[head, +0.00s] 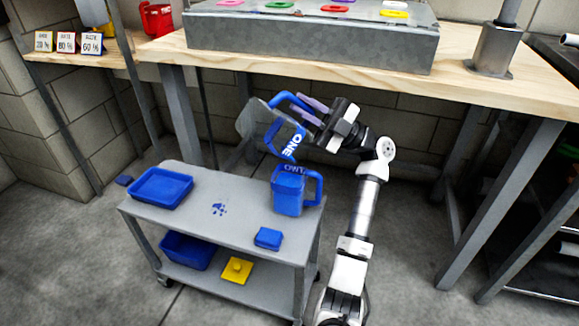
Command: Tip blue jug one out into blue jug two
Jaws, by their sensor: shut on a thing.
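Blue jug one (289,140), a clear-grey jug with a blue handle and a blue "ONE" panel, is held in the air, tilted steeply above the cart. My gripper (312,109) is shut on its blue handle, to the right of the jug body. Blue jug two (288,192), marked "TWO", stands upright on the cart's top shelf with its handle to the right. Jug one's lower edge is just above jug two's rim; I cannot tell if they touch. The contents of both jugs are hard to make out.
The grey cart (230,232) has a blue tray (161,188), a blue block (268,238) and small blue bits on top. A blue bin (187,250) and a yellow item (237,270) are on its lower shelf. A wooden bench (470,85) stands behind.

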